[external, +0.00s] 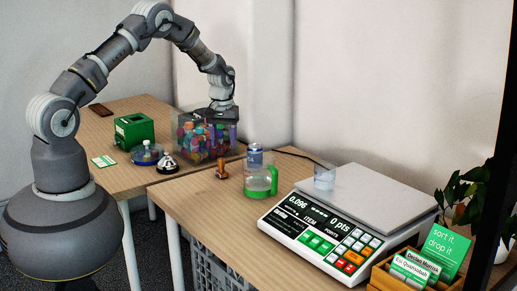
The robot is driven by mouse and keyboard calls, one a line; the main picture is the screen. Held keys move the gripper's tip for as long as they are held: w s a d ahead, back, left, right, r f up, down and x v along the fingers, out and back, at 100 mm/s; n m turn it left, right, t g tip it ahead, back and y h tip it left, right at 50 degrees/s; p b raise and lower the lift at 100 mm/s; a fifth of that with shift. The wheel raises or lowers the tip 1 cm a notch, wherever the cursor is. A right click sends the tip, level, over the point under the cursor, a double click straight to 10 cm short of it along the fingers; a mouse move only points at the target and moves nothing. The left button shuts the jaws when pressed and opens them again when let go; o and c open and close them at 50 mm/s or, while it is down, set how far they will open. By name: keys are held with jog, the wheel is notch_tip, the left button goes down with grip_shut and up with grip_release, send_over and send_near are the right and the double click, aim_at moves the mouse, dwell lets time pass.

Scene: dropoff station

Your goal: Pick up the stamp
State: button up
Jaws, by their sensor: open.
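A small brown object that looks like the stamp (222,168) stands upright on the front wooden table, near its back left edge. It is just right of a clear bin of coloured pieces and left of a green-handled jug. My gripper (221,119) hangs pointing down at the top of the clear bin, above and behind the stamp and apart from it. It is open and holds nothing that I can see. Its fingertips are hard to make out against the bin's coloured contents.
The clear bin (197,146), a bell (167,163), a blue item (146,155) and a green box (134,130) stand on the back table.

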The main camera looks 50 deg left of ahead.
aim_at(221, 168)
jog(key=f, duration=0.2)
jog(key=f+b, duration=0.1)
jog(key=shift+s+a+f, duration=0.1)
jog(key=shift+s+f, duration=0.2)
jog(key=shift+f, duration=0.1)
notch_tip(221, 168, down, 5)
jog(key=b, duration=0.2)
jog(key=shift+a+b, duration=0.15)
jog(key=shift+b, duration=0.2)
jog(key=shift+s+r, duration=0.1)
jog(key=shift+r, duration=0.05)
jog(key=shift+c, duration=0.2)
grip_shut()
